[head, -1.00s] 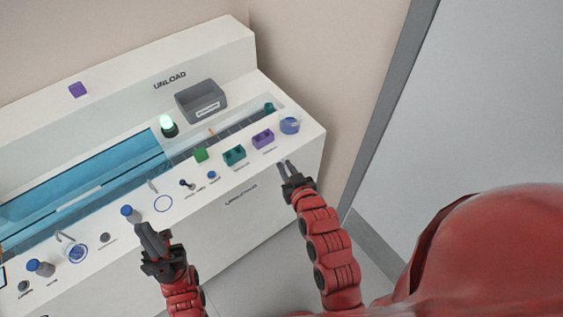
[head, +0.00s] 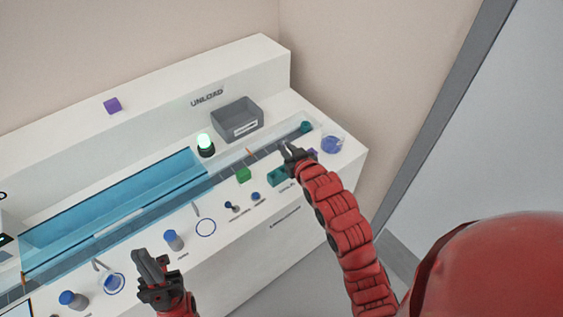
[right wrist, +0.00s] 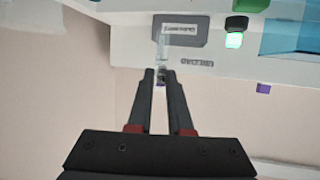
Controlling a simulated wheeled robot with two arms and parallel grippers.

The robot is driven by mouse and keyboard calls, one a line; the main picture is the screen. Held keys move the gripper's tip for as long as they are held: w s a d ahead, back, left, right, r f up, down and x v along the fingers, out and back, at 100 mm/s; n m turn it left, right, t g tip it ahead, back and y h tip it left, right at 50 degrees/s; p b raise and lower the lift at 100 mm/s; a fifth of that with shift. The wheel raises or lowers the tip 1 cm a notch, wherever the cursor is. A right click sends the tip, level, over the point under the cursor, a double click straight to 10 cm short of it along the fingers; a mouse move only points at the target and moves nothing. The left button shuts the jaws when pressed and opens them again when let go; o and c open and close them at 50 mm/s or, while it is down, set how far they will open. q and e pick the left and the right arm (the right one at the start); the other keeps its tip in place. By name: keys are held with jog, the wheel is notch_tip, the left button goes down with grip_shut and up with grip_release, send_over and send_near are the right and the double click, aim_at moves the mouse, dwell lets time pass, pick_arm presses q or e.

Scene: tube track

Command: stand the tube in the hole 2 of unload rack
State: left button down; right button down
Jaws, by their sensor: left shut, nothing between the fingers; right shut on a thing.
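My right gripper (head: 288,149) hangs over the right end of the bench in the head view. In the right wrist view its fingers (right wrist: 160,76) are shut on a clear tube (right wrist: 163,48), which points away from me. The tube cannot be made out in the head view. A teal block with holes (head: 277,177) is just below the right gripper, and a purple block (head: 313,153) is mostly hidden behind it. Their labels are too small to tell which is the unload rack. My left gripper (head: 143,257) is shut and empty, left of a blue-capped grey cylinder (head: 173,240).
A grey bin (head: 237,120) sits behind the clear-covered blue channel (head: 120,210), beside a lit green lamp (head: 205,145). A green cube (head: 243,175) and a round blue container (head: 332,145) flank the blocks. A wall rises behind the bench.

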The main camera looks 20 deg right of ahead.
jog(key=shift+w+f+b, duration=0.1)
jog(key=shift+f+b, duration=1)
jog(key=shift+f, duration=1.3)
jog(key=shift+f+b, duration=0.5)
jog(key=shift+f, duration=0.05)
jog(key=shift+f, duration=0.35)
jog(key=shift+f+b, duration=0.5)
jog(key=shift+f, duration=0.2)
